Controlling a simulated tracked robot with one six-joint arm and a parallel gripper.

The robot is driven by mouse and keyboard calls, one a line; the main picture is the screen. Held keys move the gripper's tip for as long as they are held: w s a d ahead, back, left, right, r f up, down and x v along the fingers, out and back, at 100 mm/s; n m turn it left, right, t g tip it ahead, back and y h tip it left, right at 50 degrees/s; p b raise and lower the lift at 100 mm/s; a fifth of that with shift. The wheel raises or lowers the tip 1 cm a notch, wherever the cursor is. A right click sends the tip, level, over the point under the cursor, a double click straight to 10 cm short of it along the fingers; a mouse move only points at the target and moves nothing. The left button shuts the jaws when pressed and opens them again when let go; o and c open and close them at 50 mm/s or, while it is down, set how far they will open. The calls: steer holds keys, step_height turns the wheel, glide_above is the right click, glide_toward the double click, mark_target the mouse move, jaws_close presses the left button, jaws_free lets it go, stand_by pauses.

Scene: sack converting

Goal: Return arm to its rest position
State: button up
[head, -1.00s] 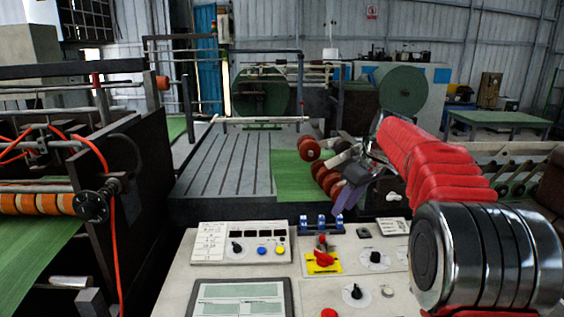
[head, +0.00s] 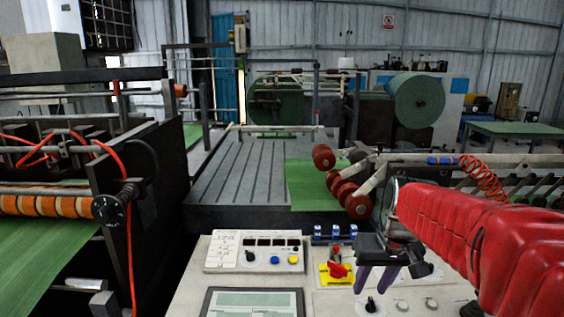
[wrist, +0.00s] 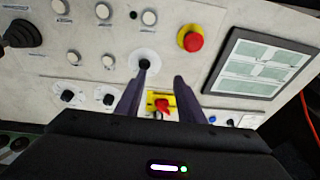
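My red-sleeved arm (head: 460,235) reaches in from the right in the head view. My gripper (head: 373,286) points down over the right part of the control panel. In the wrist view its two dark purple fingers (wrist: 160,80) stand apart, open, with nothing held between them. A red rotary switch on a yellow plate (head: 338,271) lies just left of the gripper; the wrist view shows this switch (wrist: 162,105) between the fingers. A black selector knob (head: 370,305) shows below the fingertips. I cannot tell the exact gap between fingertips and panel.
The pale panel (head: 225,285) carries a screen (wrist: 262,62), a red push button (wrist: 192,39) and several knobs. Red rollers (head: 346,190) and a coiled red hose (head: 483,177) stand behind the gripper. A dark machine (head: 130,185) with orange hoses is at left.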

steer(key=s+a+t, duration=0.1)
steer(key=s+a, duration=0.1)
steer(key=s, duration=0.8)
steer(key=s+a+t, duration=0.1)
steer(key=s+a, duration=0.1)
steer(key=s, duration=0.7)
steer(key=shift+s+t+h, duration=0.35)
steer(key=shift+t+h, duration=0.05)
